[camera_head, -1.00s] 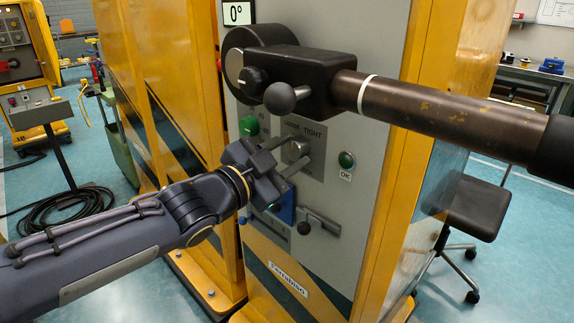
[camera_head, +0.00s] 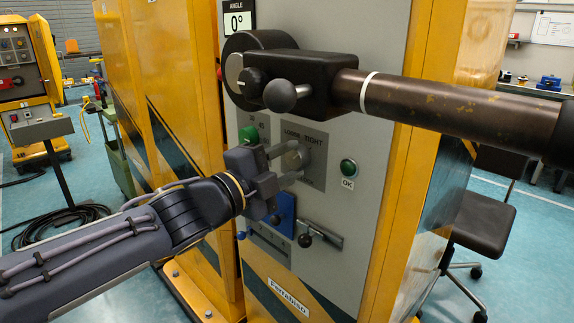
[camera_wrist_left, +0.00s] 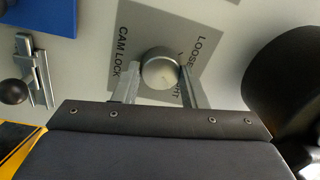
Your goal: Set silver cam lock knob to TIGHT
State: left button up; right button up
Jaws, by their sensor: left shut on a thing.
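The silver cam lock knob (camera_head: 295,158) sits on a grey plate (camera_head: 313,174) marked LOOSE and TIGHT, on the front panel. My left gripper (camera_head: 287,164) reaches it from the left, one finger above the other. In the left wrist view the round knob (camera_wrist_left: 161,68) is between the two fingers of my left gripper (camera_wrist_left: 158,82), which are shut on its sides. The CAM LOCK, LOOSE and TIGHT lettering is there, with TIGHT partly covered by a finger. I cannot clearly read the knob's setting. My right gripper is out of view.
A dark lever arm with a brown tube (camera_head: 440,103) and ball knob (camera_head: 280,96) extends above and right of the cam lock. Around it are a green button (camera_head: 348,167) marked OK, a blue block (camera_head: 284,214) and a small latch handle (camera_head: 322,234) below.

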pick_arm(q)
jog(key=shift+o, duration=0.2)
jog(key=shift+c, duration=0.2)
jog(key=o, duration=1)
jog(key=p+v, duration=0.2)
jog(key=v, duration=0.5)
jog(key=shift+s+a, duration=0.25)
jog(key=shift+a, duration=0.1)
jog(key=shift+f, duration=0.1)
